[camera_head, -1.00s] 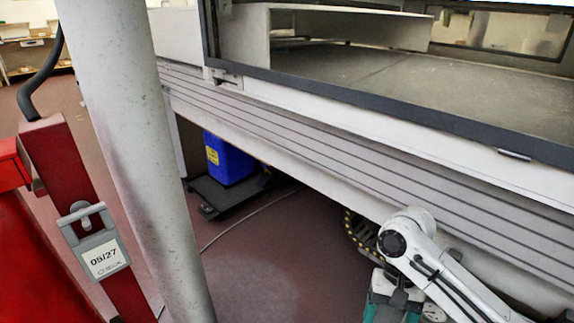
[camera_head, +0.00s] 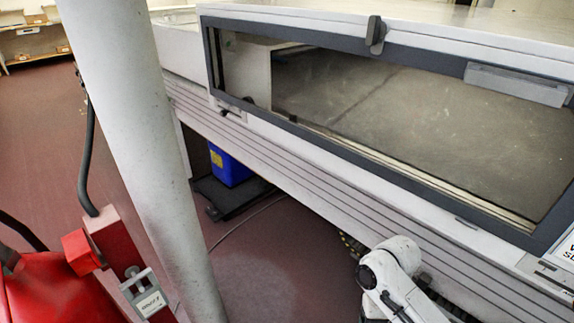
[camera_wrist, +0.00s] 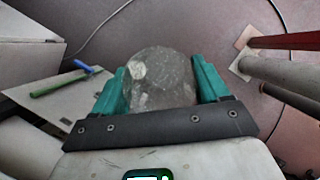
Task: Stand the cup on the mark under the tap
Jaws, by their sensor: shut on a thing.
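In the wrist view my gripper (camera_wrist: 159,66) has its two teal fingers closed on the sides of a grey, mottled rounded thing (camera_wrist: 160,88). Its outline is round at the far side. I see no rim, opening or handle on it, so I cannot tell whether it is the cup. The dark bar of my gripper hides its near end. Red floor shows beyond it. In the head view only a white part of my arm shows at the lower right, and the gripper is out of frame. No tap and no mark show in either view.
A long white machine with a dark-framed window (camera_head: 430,130) fills the right. A grey pillar (camera_head: 150,140) and a red extinguisher (camera_head: 60,285) stand left. A blue container (camera_head: 228,168) is under the machine. A green-and-blue tool (camera_wrist: 62,84) lies on a pale panel (camera_wrist: 70,103).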

